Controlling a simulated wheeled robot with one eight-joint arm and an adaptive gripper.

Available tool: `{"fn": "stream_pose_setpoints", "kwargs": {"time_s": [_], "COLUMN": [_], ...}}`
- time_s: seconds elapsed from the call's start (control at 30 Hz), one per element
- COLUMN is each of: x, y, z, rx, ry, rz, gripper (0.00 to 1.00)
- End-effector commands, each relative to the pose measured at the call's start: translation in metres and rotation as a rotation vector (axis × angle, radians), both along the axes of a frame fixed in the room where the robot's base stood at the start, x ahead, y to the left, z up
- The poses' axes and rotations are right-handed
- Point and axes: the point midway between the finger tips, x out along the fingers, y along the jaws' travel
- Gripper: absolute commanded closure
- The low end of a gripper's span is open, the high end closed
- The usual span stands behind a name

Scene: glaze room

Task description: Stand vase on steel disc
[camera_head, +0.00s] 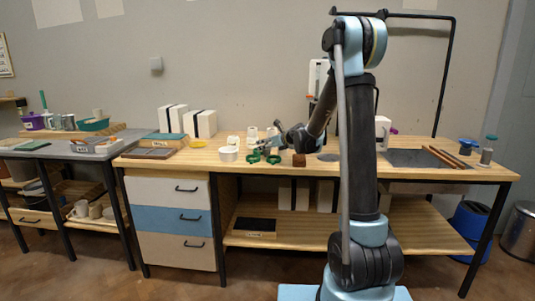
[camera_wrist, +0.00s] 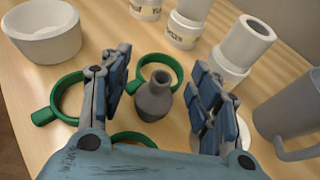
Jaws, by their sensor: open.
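A small dark grey vase (camera_wrist: 154,96) with a narrow neck stands upright on the wooden bench, in the wrist view. My gripper (camera_wrist: 160,85) is open, with one blue-padded finger to each side of the vase and a gap on both sides. In the head view my gripper (camera_head: 282,134) is low over the middle of the bench, and I cannot make out the vase there. A flat grey disc (camera_head: 328,157) lies on the bench to the right of my gripper; it is probably the steel disc.
Green rings (camera_wrist: 160,70) lie behind and left of the vase. A white bowl (camera_wrist: 42,30) is at the far left. White labelled jars (camera_wrist: 182,28) and a white cylinder (camera_wrist: 243,45) stand behind. A grey mug (camera_wrist: 290,112) is at the right.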

Motion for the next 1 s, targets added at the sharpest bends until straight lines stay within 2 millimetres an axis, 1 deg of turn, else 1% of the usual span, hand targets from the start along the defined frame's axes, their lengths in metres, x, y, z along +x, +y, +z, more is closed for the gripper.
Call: {"fn": "stream_pose_setpoints", "kwargs": {"time_s": [0.03, 0.07, 0.1, 0.17, 0.2, 0.5, 0.63, 0.77, 1.0], "x": [0.000, 0.000, 0.000, 0.000, 0.000, 0.000, 0.000, -0.001, 0.000], "y": [0.000, 0.000, 0.000, 0.000, 0.000, 0.000, 0.000, 0.000, 0.000], "z": [0.000, 0.000, 0.000, 0.000, 0.000, 0.000, 0.006, 0.022, 0.064], "rx": [0.000, 0.000, 0.000, 0.000, 0.000, 0.000, 0.000, 0.000, 0.000], "ry": [0.000, 0.000, 0.000, 0.000, 0.000, 0.000, 0.000, 0.000, 0.000], "rz": [0.000, 0.000, 0.000, 0.000, 0.000, 0.000, 0.000, 0.000, 0.000], "gripper": [0.50, 0.57, 0.66, 0.80, 0.84, 0.84, 0.84, 0.84, 0.84]}}
